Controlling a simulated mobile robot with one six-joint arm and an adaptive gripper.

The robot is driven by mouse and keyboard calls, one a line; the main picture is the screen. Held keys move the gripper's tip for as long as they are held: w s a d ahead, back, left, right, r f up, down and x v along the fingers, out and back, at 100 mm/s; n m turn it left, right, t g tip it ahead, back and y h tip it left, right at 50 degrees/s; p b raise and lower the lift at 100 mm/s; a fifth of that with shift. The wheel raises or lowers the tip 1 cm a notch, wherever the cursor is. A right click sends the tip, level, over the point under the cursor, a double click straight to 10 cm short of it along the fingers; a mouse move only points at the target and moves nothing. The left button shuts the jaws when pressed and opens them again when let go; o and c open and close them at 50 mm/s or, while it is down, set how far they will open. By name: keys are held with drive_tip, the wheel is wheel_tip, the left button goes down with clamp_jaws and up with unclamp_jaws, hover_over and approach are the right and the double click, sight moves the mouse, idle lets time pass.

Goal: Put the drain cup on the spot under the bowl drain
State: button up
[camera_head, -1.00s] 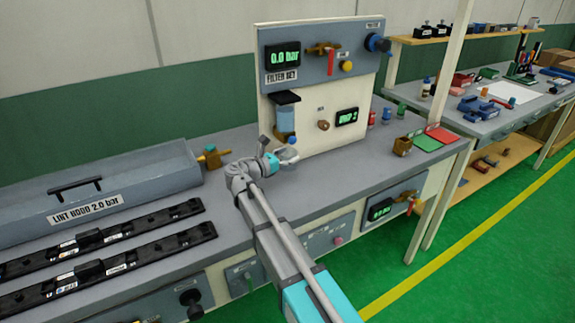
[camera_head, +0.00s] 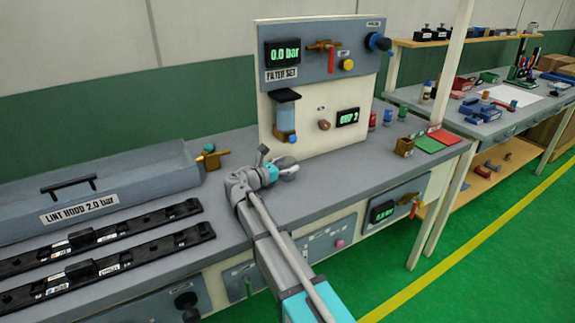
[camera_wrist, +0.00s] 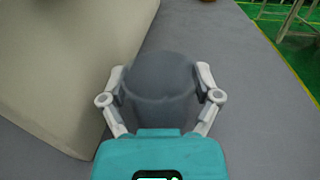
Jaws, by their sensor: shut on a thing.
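A dark grey drain cup (camera_wrist: 160,90) sits between the two fingers of my gripper (camera_wrist: 160,98) in the wrist view, and the fingers are shut on its sides. It looks upright. In the head view my gripper (camera_head: 288,168) is low over the bench in front of the white panel, where the cup is hard to make out. The clear bluish bowl (camera_head: 285,115) hangs on the panel, with a brown drain and blue knob (camera_head: 292,138) at its bottom, behind and above my gripper. The spot under the drain cannot be made out. I cannot tell whether the cup touches the bench.
The white panel (camera_head: 345,100) stands close behind my gripper and fills the wrist view's left side. A grey hood (camera_head: 110,195) and black rails (camera_head: 110,245) lie left. A brown box (camera_head: 404,147) and green mat (camera_head: 430,146) lie right. Bench between is clear.

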sight(280, 166)
drive_tip(key=o, duration=0.9)
drive_tip(key=shift+r, duration=0.15)
drive_tip(key=shift+v, duration=3.8)
drive_tip(key=shift+d, duration=0.1)
